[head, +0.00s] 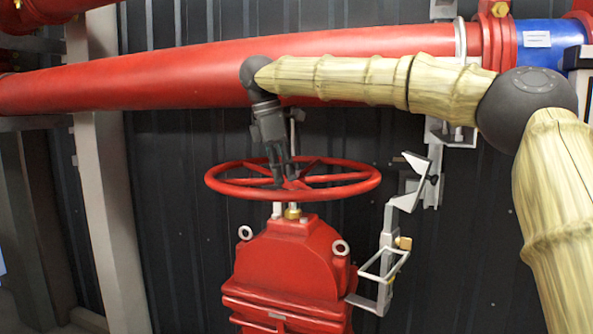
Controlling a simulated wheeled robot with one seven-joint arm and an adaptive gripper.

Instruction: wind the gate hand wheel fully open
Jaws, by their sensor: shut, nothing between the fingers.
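The red gate hand wheel (346,191) lies flat on top of the red gate valve body (290,265), in the middle of the head view. It has a round rim, several spokes and a central hub. My gripper (280,180) points down from above, with its fingertips at the spokes near the hub, a little to the left of it. The fingers are shut with nothing between them. I cannot tell whether the fingertips touch a spoke or reach down between two spokes. A brass-coloured nut (292,212) shows on the stem under the wheel.
A large red pipe (180,77) runs across behind my arm, with a blue section (548,45) at the right. A grey bracket (388,258) stands close to the wheel's right side. A grey post (105,190) stands at the left. A dark ribbed wall is behind.

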